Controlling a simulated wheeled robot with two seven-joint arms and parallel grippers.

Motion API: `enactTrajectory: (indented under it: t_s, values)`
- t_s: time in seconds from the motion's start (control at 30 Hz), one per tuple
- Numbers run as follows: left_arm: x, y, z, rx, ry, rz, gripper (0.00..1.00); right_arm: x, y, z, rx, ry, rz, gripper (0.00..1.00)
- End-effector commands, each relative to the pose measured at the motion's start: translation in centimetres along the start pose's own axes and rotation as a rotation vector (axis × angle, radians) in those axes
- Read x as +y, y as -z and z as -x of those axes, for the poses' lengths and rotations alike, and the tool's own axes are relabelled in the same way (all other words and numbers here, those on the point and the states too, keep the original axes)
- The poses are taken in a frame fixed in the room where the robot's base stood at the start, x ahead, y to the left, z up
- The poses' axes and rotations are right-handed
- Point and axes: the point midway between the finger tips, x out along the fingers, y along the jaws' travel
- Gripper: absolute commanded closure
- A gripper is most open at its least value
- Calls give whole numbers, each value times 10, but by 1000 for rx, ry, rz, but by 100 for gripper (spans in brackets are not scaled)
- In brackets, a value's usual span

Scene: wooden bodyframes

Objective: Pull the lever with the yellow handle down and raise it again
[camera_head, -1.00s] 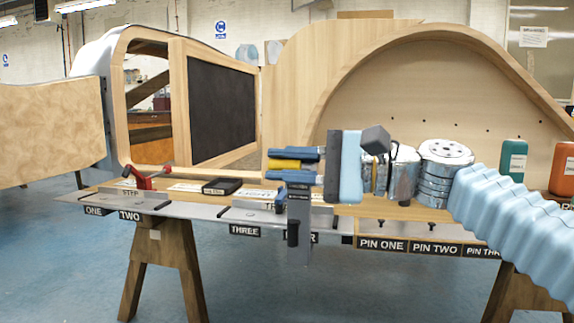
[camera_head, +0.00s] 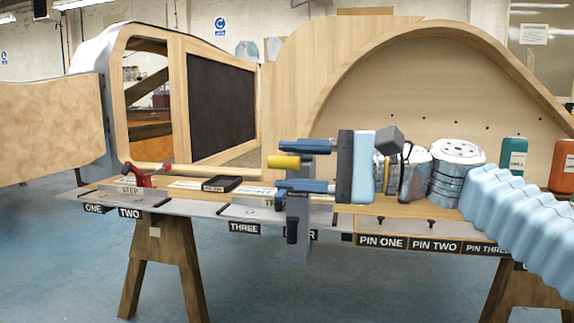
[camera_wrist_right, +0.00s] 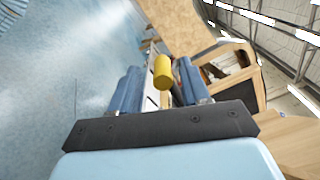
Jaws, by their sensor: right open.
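The yellow handle (camera_head: 284,161) sticks out to the left near the top of the grey lever unit (camera_head: 298,225) at the bench's front edge. My right gripper (camera_head: 282,166) is open, one blue finger above the handle and one below, with gaps on both sides. In the right wrist view the yellow handle (camera_wrist_right: 163,72) lies between the two blue fingers of my right gripper (camera_wrist_right: 159,68), apart from both. The fingers and wrist hide part of the lever's upper end. My left gripper is not in view.
A red clamp (camera_head: 143,176) and a black tray (camera_head: 222,184) lie on the bench to the left. Metal cans (camera_head: 455,168) and green and orange bottles stand to the right. A wooden body frame (camera_head: 180,90) rises behind. The floor in front is clear.

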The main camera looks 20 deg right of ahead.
Motion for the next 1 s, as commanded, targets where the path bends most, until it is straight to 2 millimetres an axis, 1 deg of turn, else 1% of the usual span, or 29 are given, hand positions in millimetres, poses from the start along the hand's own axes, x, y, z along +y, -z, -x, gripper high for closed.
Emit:
enactTrajectory:
  t_s: [0.03,0.3,0.4,0.5,0.6,0.7,1.0]
  values:
    - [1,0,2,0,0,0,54,-2,0,11,2,3,0,54]
    - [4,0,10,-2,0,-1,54,-2,0,77,3,2,0,54]
    - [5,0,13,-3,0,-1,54,-1,0,97,3,1,0,54]
    - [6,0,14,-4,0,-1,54,0,0,111,2,0,-1,54]
    - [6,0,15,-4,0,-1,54,0,1,119,2,-1,-1,54]
    - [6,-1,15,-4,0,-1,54,1,1,122,1,-2,-1,54]
    - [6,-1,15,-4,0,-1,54,1,1,122,1,-2,-1,54]
